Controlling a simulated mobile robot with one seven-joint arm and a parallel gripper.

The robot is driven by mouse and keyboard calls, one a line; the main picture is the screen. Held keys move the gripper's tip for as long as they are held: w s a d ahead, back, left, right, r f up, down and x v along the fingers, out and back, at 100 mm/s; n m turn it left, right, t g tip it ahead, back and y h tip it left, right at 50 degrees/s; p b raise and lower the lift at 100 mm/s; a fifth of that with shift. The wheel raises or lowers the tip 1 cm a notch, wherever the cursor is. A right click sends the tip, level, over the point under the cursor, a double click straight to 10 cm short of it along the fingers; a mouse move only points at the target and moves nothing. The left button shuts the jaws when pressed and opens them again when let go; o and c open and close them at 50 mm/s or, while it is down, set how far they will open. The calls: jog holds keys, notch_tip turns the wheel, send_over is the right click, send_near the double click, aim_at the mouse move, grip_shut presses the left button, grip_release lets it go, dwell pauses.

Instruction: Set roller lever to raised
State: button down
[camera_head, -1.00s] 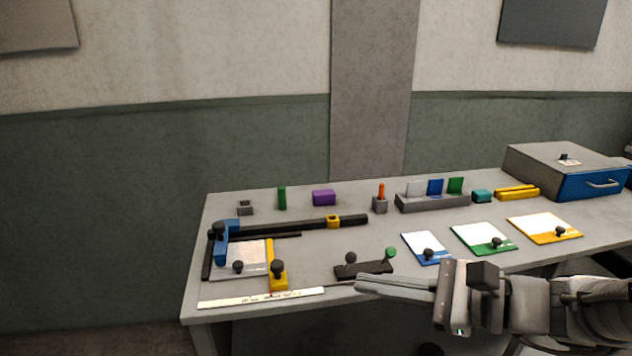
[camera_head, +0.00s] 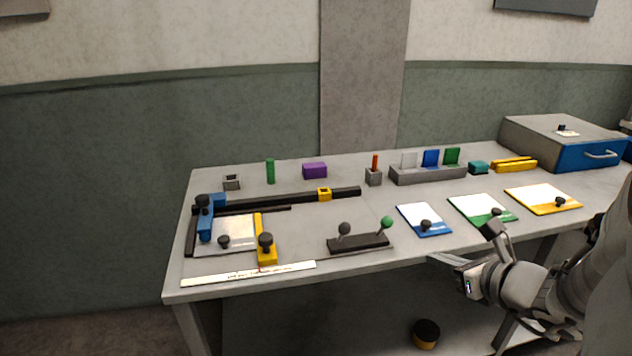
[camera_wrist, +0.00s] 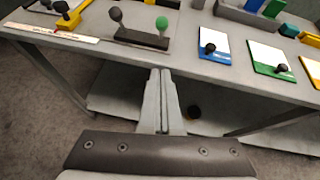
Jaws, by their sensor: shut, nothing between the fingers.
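A black lever base (camera_head: 360,243) sits near the table's front edge. It carries two levers: one with a dark knob (camera_head: 344,229) on the left and one with a green knob (camera_head: 387,222) on the right. Both stand up from the base, the green one leaning right. In the wrist view the base (camera_wrist: 140,38) lies ahead, with the dark knob (camera_wrist: 116,14) and green knob (camera_wrist: 162,23). No label tells which is the roller lever. My gripper (camera_head: 432,258) is shut and empty, off the front edge to the right of the base, apart from both levers.
Blue (camera_head: 424,219), green (camera_head: 482,210) and yellow (camera_head: 543,199) framed cards with black knobs lie to the right. A sheet holder with a yellow clamp (camera_head: 266,248) and a white strip (camera_head: 249,273) lie left. A black and yellow cylinder (camera_head: 426,334) is below the table.

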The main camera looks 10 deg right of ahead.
send_near(382, 227)
jog(key=shift+w+d+f, duration=0.1)
jog(key=shift+w+f, duration=0.7)
jog(key=shift+w, duration=0.25)
jog(key=shift+w+d+f, duration=0.15)
jog(key=shift+w+f, duration=0.65)
jog(key=shift+w, duration=0.25)
jog(key=shift+r, duration=0.2)
jog(key=shift+w+r+p, duration=0.1)
jog(key=shift+w+p, duration=0.05)
jog(key=shift+p, duration=0.6)
